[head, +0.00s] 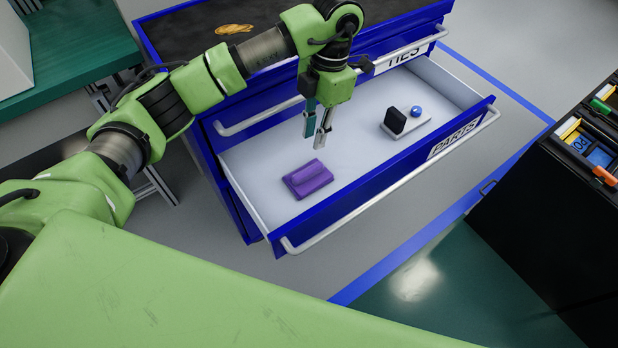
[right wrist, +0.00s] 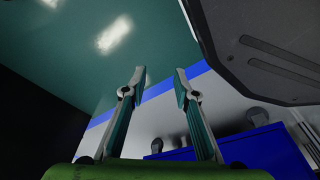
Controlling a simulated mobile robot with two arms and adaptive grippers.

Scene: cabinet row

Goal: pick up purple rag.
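The purple rag (head: 308,179) lies folded on the white floor of the open blue drawer marked PARTS (head: 400,183), towards its left front part. My left gripper (head: 315,143) points down over the drawer, a little above and behind the rag. Its fingers look slightly apart, with nothing seen between them, and it does not touch the rag. My right gripper (right wrist: 157,75) shows in the right wrist view with its fingers wide apart and nothing between them. It is not seen in the head view.
A black block and a blue round knob on a grey plate (head: 405,126) stand in the drawer's right part. The drawer front has a long bar handle (head: 390,180). A closed drawer above also has a handle. A black cabinet (head: 545,200) with bins stands at right.

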